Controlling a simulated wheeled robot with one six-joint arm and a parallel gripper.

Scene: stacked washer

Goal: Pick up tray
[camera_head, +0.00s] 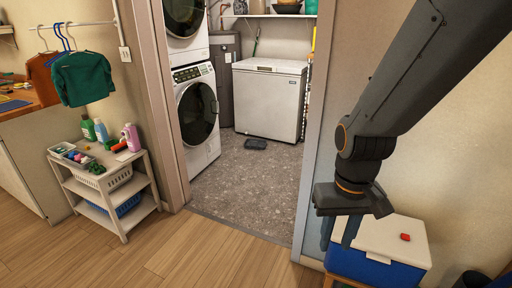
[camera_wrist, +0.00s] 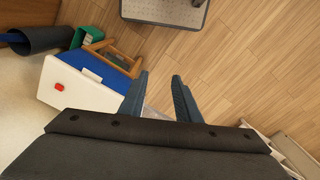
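A small dark grey, flat object (camera_head: 256,143), possibly a tray, lies on the grey speckled floor of the laundry room in front of a white chest freezer. A shallow light tray (camera_head: 62,147) with small items sits on top of the white cart at the left. I cannot tell which of these is the task's tray. My gripper (camera_head: 339,238) points down at the right of the doorway, far from both. In the wrist view my gripper (camera_wrist: 160,76) has its two blue-grey fingers apart, with nothing between them. Neither possible tray is clearly visible there.
A blue cooler (camera_head: 378,272) with a white lid and a red item stands close to my gripper. The door frame (camera_head: 309,150) is left of my arm. A stacked washer (camera_head: 196,110) stands inside the doorway. The wooden floor before the doorway is clear.

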